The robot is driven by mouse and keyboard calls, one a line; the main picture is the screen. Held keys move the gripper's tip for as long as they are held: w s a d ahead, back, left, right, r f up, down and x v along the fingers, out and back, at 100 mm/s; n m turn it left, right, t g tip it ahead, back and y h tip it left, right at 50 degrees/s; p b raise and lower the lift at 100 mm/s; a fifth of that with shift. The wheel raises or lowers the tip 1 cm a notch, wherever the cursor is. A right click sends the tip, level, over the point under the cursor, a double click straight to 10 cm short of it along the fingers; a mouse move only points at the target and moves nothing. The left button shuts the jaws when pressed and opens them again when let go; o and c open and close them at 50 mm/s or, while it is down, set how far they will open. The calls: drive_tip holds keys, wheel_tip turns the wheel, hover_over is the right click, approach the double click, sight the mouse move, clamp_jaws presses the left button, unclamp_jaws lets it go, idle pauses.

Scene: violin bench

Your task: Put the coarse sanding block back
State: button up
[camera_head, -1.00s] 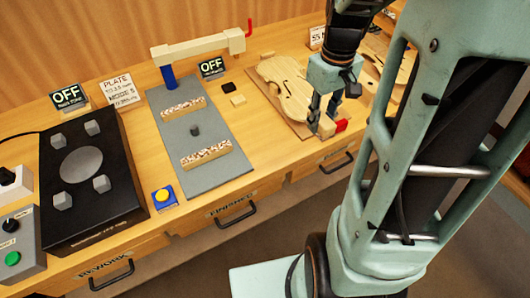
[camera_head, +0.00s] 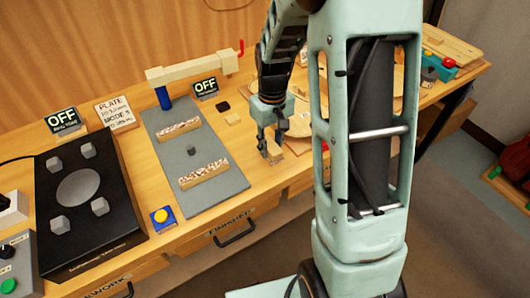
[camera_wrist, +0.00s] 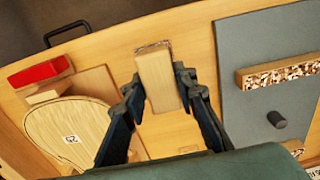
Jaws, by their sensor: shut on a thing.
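My gripper (camera_head: 270,145) is shut on a light wooden block (camera_wrist: 158,80), which I take to be the coarse sanding block. In the wrist view the block sits between the two fingertips (camera_wrist: 160,88), with a darker, grainy strip along its far end. In the head view the held block (camera_head: 273,155) is near the bench's front edge, right of the grey mat. Whether its underside touches the bench is unclear.
The grey mat (camera_head: 158,126) carries two speckled-topped wooden bars and a dark peg. A black pad (camera_head: 222,106) and a tan pad lie right of it. A violin plate (camera_wrist: 70,128) and a red block (camera_wrist: 38,73) are left in the wrist view.

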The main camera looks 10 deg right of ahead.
sight(265, 163)
drive_tip(key=shift+w+a+f, duration=0.3)
drive_tip(key=shift+a+f, duration=0.05)
drive_tip(key=shift+f, duration=0.2)
drive_tip(key=shift+w+a+f, duration=0.25)
drive_tip(key=shift+a+f, duration=0.1)
drive_tip(key=shift+f, duration=1.6)
drive_tip(key=shift+f, duration=0.1)
drive_tip(key=shift+f, duration=0.2)
drive_tip(key=o, duration=1.1)
drive_tip(key=shift+r, duration=0.1)
drive_tip(key=shift+o, duration=0.2)
wheel_tip(265, 163, up, 12)
drive_tip(key=shift+r, duration=0.2)
drive_tip(key=shift+d+r, duration=0.1)
